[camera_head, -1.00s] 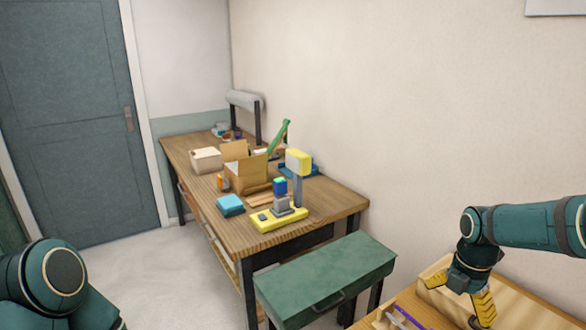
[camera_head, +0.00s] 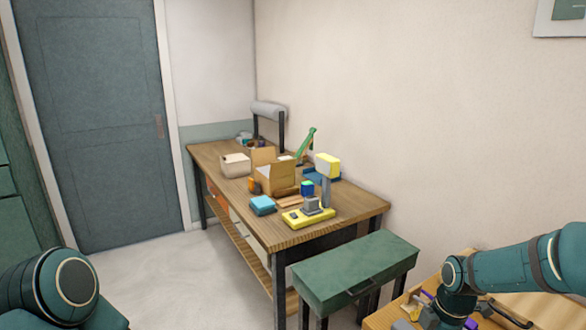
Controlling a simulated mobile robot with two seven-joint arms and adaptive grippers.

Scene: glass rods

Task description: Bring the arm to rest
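My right arm (camera_head: 515,265) comes in from the right edge, dark green, reaching over a wooden table (camera_head: 385,318) at the bottom right. My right gripper (camera_head: 452,318) points down at the bottom edge of the view, low over that table. Its fingers are partly hidden and cut off, so I cannot tell whether it is open or holds anything. Small yellow, purple and grey items lie around it, too small to make out. A rounded green part of my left arm (camera_head: 62,285) shows at the bottom left; its gripper is outside the view.
A green case-topped stool (camera_head: 355,268) stands beside the near table. The floor (camera_head: 170,270) left of the workbench is clear. A door (camera_head: 95,120) is at the back left.

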